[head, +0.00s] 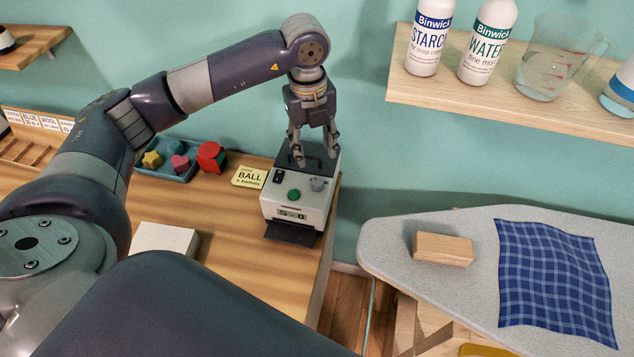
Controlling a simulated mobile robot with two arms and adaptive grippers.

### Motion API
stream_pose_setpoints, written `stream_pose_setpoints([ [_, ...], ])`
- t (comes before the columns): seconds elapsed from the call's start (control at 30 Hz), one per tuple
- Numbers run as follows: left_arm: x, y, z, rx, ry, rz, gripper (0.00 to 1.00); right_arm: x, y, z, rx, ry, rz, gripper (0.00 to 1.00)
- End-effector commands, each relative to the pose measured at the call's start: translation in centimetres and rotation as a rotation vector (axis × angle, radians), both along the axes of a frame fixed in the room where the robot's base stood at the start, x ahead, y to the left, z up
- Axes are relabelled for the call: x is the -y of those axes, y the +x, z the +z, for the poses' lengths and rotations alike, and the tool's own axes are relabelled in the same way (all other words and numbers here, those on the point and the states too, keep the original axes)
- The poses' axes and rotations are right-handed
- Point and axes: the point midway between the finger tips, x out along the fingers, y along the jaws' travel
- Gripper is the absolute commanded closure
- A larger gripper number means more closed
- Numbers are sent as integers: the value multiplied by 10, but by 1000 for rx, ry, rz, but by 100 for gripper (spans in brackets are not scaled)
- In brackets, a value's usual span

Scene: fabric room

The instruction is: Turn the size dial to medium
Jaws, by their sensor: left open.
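A small white machine (283,206) with a dark top stands at the right end of the wooden counter. Its front panel has a grey dial (318,184) at the right, a green button (293,195), a black switch (278,176) and a small display (291,214). The dial's markings are too small to read. My left gripper (316,163) points down just above the machine. Its fingers are apart and empty. The right fingertip is close above the dial; I cannot tell whether it touches. My right gripper is out of view.
An ironing board (385,236) with a wooden block (443,249) and plaid cloth (556,278) stands right. A shelf (480,99) holds bottles.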

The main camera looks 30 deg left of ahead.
Motion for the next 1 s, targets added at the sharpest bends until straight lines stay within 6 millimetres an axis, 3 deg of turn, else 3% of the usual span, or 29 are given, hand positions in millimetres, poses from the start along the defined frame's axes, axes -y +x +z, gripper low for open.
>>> stream_pose_setpoints([
  [0.17, 1, 0, -14, -4, 1, 0, 54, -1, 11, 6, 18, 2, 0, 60],
  [0.63, 4, 3, -94, -3, 0, 2, 54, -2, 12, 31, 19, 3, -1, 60],
  [1.0, 4, 4, -109, 0, 0, -1, 54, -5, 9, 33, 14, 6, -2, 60],
])
